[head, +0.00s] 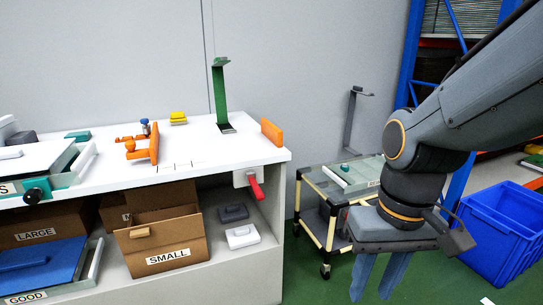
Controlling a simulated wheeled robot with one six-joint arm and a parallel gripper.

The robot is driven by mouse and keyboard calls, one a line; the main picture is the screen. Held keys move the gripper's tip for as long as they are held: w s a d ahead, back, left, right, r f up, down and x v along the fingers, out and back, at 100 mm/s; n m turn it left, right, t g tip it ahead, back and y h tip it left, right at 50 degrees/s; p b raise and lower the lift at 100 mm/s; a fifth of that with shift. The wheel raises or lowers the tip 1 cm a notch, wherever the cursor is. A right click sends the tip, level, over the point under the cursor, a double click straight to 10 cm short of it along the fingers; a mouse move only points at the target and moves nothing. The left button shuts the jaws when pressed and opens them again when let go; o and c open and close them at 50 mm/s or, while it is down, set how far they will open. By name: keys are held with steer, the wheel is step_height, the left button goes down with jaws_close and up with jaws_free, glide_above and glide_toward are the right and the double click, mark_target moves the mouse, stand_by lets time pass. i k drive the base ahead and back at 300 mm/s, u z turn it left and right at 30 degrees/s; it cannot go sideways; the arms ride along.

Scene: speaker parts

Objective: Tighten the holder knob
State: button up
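A round black-and-teal knob (35,193) sits at the front left edge of the white bench, below a teal and white holder (78,166). I cannot tell for certain which of these is the holder knob. My gripper (372,294) hangs on the right, pointing down, well away from both. Its two blue-grey fingers are apart, with nothing seen between them.
The white bench (225,152) carries a green stand (219,95), an orange block (271,132) and a yellow part (178,118). A cart (310,180) and blue crate (500,230) stand right.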

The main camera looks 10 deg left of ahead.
mark_target(32, 197)
steer(key=u, duration=1.95)
steer(key=k, duration=0.95)
steer(key=z, duration=0.2)
steer(key=i, duration=1.35)
steer(key=u, duration=0.45)
